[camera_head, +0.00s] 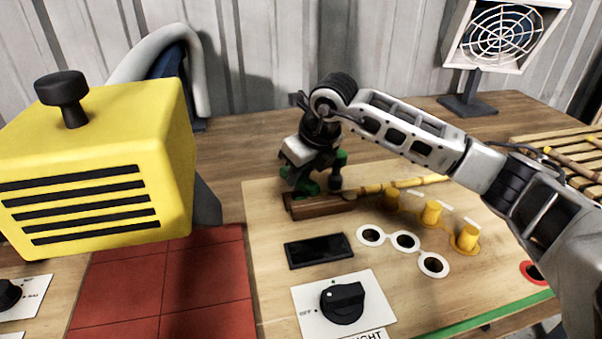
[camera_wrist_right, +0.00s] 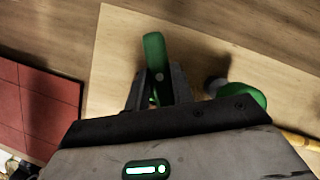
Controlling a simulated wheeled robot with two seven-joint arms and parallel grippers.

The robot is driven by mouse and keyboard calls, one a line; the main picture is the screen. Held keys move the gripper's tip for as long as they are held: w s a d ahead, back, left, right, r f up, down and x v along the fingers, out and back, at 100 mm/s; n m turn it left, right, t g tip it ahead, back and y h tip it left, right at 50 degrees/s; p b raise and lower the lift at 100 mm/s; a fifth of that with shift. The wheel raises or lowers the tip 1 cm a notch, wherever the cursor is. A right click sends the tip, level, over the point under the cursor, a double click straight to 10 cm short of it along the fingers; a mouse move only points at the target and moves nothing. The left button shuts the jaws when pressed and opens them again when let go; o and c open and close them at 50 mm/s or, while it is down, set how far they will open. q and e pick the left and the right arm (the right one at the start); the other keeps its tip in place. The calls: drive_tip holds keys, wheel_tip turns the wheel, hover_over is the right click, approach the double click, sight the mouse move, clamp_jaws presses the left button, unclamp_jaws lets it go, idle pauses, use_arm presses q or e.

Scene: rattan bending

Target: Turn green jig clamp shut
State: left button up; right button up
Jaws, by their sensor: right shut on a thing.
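The green jig clamp (camera_head: 306,188) stands at the far left corner of the light wooden board, beside a brown wooden block (camera_head: 320,205). My right gripper (camera_head: 303,178) reaches down over it and hides much of it. In the right wrist view, the green clamp lever (camera_wrist_right: 154,60) stands between the fingers of my right gripper (camera_wrist_right: 153,92), which is shut on it. Another green part (camera_wrist_right: 248,98) shows to the right of the fingers there. A yellow rattan pole (camera_head: 390,187) lies from the block toward the right. My left gripper is not in view.
Yellow pegs (camera_head: 432,213) and white rings (camera_head: 404,241) are on the board (camera_head: 268,222). A black knob (camera_head: 343,302) is at the front. A yellow vented box (camera_head: 95,165) stands left above red tiles (camera_head: 170,290). A fan (camera_head: 502,38) is at the back right.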

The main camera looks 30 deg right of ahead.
drive_tip(key=m+h+b, duration=0.1)
drive_tip(key=m+h, duration=0.1)
drive_tip(key=m, duration=0.3)
drive_tip(key=shift+a+r+m+b, duration=0.1)
drive_tip(key=shift+a+m+b, duration=0.05)
drive_tip(key=shift+m+b, duration=0.2)
drive_tip(key=shift+m, duration=0.25)
drive_tip(key=o, duration=1)
drive_tip(key=shift+a+p+v, duration=0.15)
drive_tip(key=shift+p+v, duration=0.05)
drive_tip(key=shift+v, duration=3.8)
drive_tip(key=shift+a+p+v, duration=0.1)
drive_tip(key=shift+p+v, duration=0.05)
drive_tip(key=shift+v, duration=3.8)
